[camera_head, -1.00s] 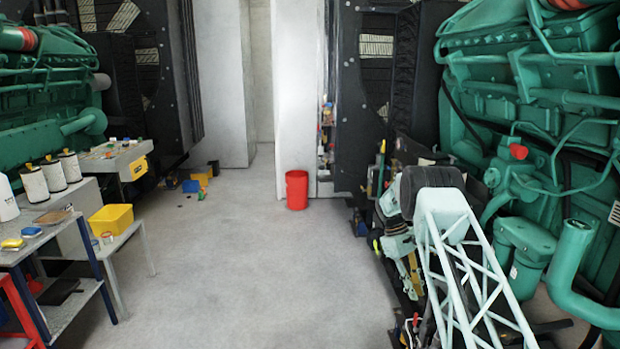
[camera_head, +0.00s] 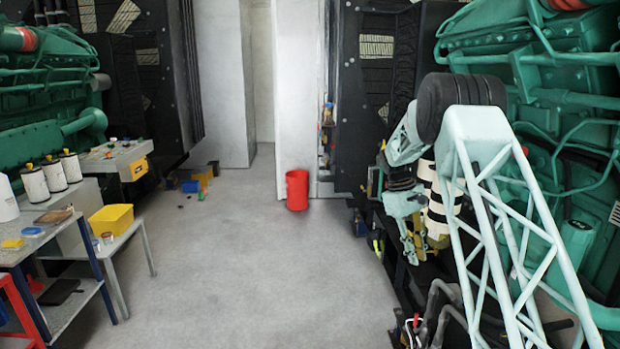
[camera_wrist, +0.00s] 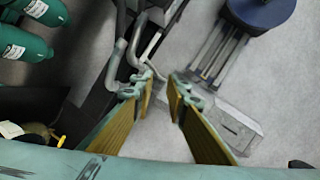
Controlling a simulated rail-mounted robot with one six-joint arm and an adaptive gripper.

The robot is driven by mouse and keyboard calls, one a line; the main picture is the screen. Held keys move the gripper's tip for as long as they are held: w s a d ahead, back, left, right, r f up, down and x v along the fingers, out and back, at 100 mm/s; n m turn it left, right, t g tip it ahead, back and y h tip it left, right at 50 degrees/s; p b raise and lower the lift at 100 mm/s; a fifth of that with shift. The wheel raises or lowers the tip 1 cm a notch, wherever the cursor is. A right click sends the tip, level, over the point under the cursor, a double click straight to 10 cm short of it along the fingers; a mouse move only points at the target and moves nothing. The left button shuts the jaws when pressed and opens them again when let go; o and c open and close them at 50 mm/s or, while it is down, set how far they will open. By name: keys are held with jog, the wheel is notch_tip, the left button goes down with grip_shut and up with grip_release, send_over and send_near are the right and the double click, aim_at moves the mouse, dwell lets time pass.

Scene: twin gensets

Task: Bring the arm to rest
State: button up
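My gripper (camera_head: 412,250) hangs low at the right in the head view, pointing down in front of the right-hand engine. In the wrist view its two yellow-padded fingers (camera_wrist: 162,88) stand apart with a clear gap and nothing between them. My pale green lattice arm rises at the right of the head view, its dark elbow joint uppermost. A white-and-black banded shape (camera_head: 440,205) shows right behind my wrist; I cannot tell what it is.
Green gensets stand on the left (camera_head: 40,85) and right (camera_head: 560,75). A red bucket (camera_head: 297,190) stands on the floor near a white pillar. A bench (camera_head: 75,310) and a yellow bin (camera_head: 111,219) are at the left. The middle floor is clear. Grey pipes (camera_wrist: 118,65) show beyond the fingers.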

jog(key=s+a+r+m+t+y, duration=0.1)
jog(key=s+a+r, duration=0.2)
jog(key=s+r, duration=0.65)
jog(key=s+a+r+m+t, duration=0.1)
jog(key=s+a+r, duration=0.2)
jog(key=s+r, duration=0.6)
jog(key=s+a+r+m+t+y, duration=0.1)
jog(key=s+a+r, duration=0.2)
jog(key=s+r, duration=0.6)
jog(key=s+a+r+m+t, duration=0.1)
jog(key=s+a+r, duration=0.15)
jog(key=s, duration=0.65)
jog(key=s+a+r+t, duration=0.1)
jog(key=s+r, duration=0.2)
jog(key=s, duration=0.5)
jog(key=s+a+f+t, duration=0.1)
jog(key=s+f, duration=0.1)
jog(key=s, duration=0.7)
jog(key=s+a+f+m+y, duration=0.1)
jog(key=s+f, duration=0.1)
jog(key=s, duration=0.7)
jog(key=shift+a+f+t, duration=0.3)
jog(key=shift+a+t, duration=0.05)
jog(key=shift+t, duration=0.05)
jog(key=shift+d+m, duration=0.15)
jog(key=shift+m, duration=0.15)
